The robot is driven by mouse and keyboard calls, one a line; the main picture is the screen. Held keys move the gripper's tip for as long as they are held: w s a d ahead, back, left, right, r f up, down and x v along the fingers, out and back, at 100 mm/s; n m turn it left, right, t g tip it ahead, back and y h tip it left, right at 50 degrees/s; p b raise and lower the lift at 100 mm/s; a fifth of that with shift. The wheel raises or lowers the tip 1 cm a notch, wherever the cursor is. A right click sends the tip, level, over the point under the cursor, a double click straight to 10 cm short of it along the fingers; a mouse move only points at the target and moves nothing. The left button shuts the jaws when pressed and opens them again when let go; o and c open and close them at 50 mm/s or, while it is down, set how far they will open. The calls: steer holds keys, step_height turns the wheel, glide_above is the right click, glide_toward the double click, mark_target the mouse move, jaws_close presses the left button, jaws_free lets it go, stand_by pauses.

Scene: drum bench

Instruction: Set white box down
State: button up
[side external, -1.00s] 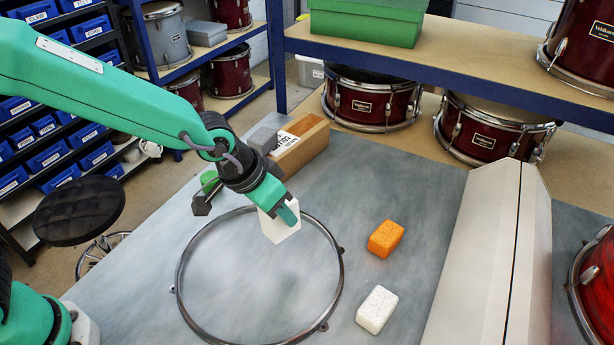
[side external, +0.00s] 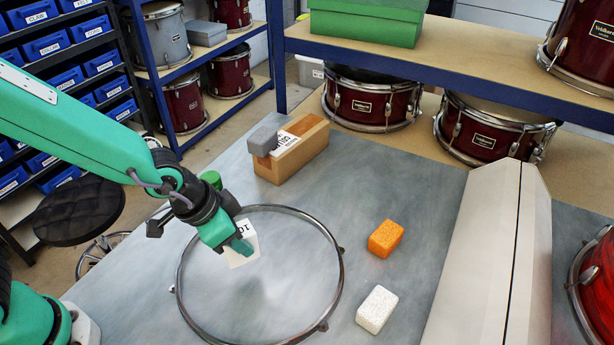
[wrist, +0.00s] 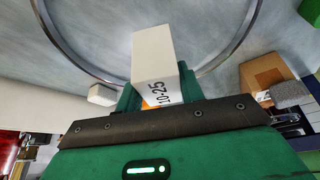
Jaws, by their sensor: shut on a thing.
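My gripper (side external: 240,246) is shut on the white box (side external: 241,257), a small white block with black printed marks. It holds the box over the left part of the metal hoop (side external: 342,262) on the grey bench. The box looks tilted in the side view and appears to be above the bench top; the exact gap cannot be told. In the wrist view, the white box (wrist: 152,55) sticks out from between the green fingers, its "10-25" marking facing the camera. The hoop (wrist: 68,69) curves around behind it.
An orange block (side external: 386,238) and a speckled white block (side external: 376,309) lie right of the hoop. A wooden box (side external: 300,152) with a grey block (side external: 262,140) stands behind. A long pale case (side external: 480,260) bounds the right. Bench inside the hoop looks clear.

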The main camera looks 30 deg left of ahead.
mark_target(241, 257)
steer(key=shift+f, duration=1.25)
steer(key=shift+f, duration=1.75)
steer(key=shift+f, duration=0.15)
steer(key=o, duration=1)
steer(key=shift+o, duration=0.2)
steer(key=shift+v, duration=0.75)
steer(key=v, duration=1)
steer(key=shift+r, duration=0.4)
